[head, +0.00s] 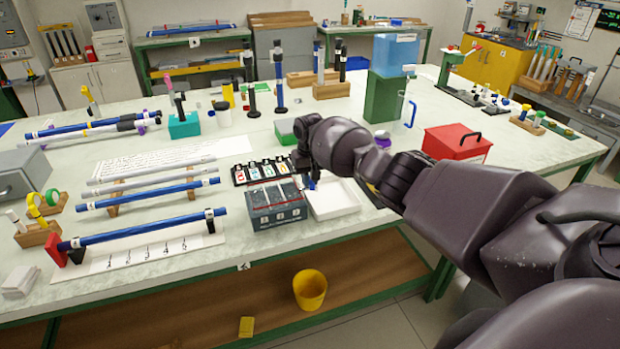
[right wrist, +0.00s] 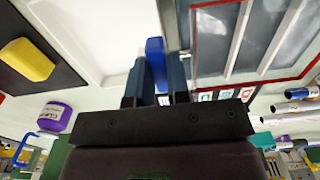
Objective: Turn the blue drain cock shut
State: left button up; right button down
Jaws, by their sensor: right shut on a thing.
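My right gripper (head: 308,178) is over the gap between a white tray and a dark grey divided box. It is shut on a slim blue piece (right wrist: 155,52), which sticks out past the fingers in the right wrist view. I cannot tell whether this piece is the drain cock. A clear blue tank (head: 396,52) stands on a green block (head: 386,97) at the back right. A blue bent tube (head: 410,108) is beside the block, well apart from my right gripper. No separate cock can be made out at the tank. My left gripper is not in view.
The white tray (head: 338,205) and grey box (head: 277,213) lie right by the gripper. Blue and grey rods on racks fill the table's left. A yellow bin (head: 310,289) is below the front edge.

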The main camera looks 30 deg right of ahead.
jog(key=c, duration=1.2)
grip_release()
jog(key=shift+o, duration=0.6)
jog(key=shift+r, duration=0.1)
jog(key=shift+r, duration=0.25)
notch_tip(320, 180, up, 10)
jog(key=p, duration=0.2)
